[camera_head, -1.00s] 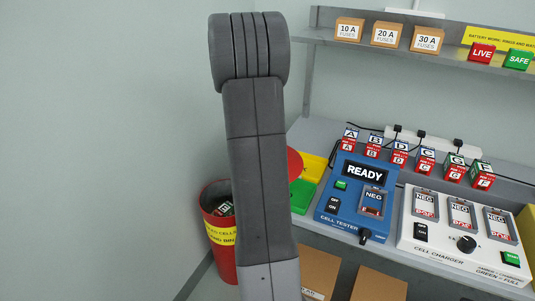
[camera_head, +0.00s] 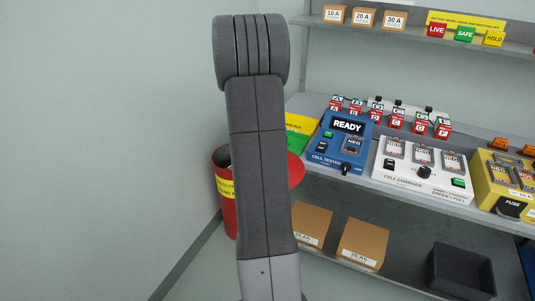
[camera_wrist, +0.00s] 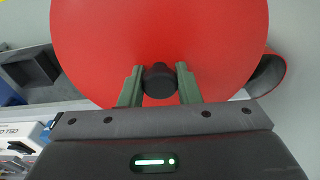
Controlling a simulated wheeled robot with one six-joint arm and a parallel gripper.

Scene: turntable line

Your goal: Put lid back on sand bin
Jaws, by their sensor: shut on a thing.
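The red lid (camera_wrist: 160,30) is a round disc with a black knob (camera_wrist: 160,84) at its middle. My gripper (camera_wrist: 158,76) is shut on the knob, one green finger on each side. In the head view the lid's right edge (camera_head: 296,172) shows beside my arm, which hides the rest of it and my gripper. The red bin (camera_head: 228,208) with a yellow label stands on the floor left of the bench, partly behind my arm, its top open. In the wrist view part of the bin (camera_wrist: 277,76) shows beyond the lid's right edge; the lid is not on it.
The bench holds a blue cell tester (camera_head: 340,145) reading READY, a white cell charger (camera_head: 425,172) and a yellow fuse unit (camera_head: 505,180). Cardboard boxes (camera_head: 362,245) and a dark tray (camera_head: 462,270) lie on the lower shelf. The wall side at left is clear.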

